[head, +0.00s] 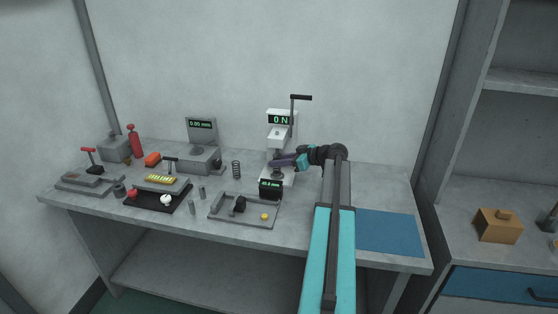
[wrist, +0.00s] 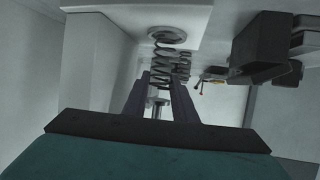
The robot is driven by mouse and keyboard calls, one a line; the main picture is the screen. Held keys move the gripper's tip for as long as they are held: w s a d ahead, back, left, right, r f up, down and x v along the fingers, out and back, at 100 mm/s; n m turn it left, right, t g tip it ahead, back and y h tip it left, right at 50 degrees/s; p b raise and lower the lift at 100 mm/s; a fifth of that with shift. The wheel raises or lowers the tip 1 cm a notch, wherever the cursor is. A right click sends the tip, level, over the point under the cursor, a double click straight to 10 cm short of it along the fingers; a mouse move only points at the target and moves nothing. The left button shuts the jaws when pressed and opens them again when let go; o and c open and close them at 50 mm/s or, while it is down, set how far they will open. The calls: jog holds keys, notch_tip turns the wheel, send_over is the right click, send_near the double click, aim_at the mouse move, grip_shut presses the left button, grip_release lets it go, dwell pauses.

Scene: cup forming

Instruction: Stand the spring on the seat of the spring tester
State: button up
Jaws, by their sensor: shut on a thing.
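The spring tester (head: 281,129) is a white stand with a display reading 0 N and a black-handled lever. My gripper (head: 278,162) reaches in from the right, above the tester's base. The wrist view appears upside down, with the base and its round seat (wrist: 180,34) at the top. There my gripper (wrist: 160,78) is shut on a dark coil spring (wrist: 160,52). The spring's far end lines up with the seat; I cannot tell whether it touches. The fingers partly hide the rest, and the held spring is not clear in the head view.
A second spring (head: 236,169) stands on the bench left of the tester. A dark display box (head: 270,188) is close in front of the base. A grey tray (head: 225,213) lies nearer. The bench around the blue mat (head: 388,232) is clear.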

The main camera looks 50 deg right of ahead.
jog(key=shift+f, duration=0.2)
dwell(0.4)
jog(key=o, duration=1)
jog(key=shift+r, duration=0.2)
jog(key=shift+s+d, duration=0.1)
jog(key=shift+s, duration=0.25)
jog(key=b+v, duration=0.1)
jog(key=v, duration=1)
jog(key=shift+r, duration=0.2)
jog(key=shift+s+r, duration=0.1)
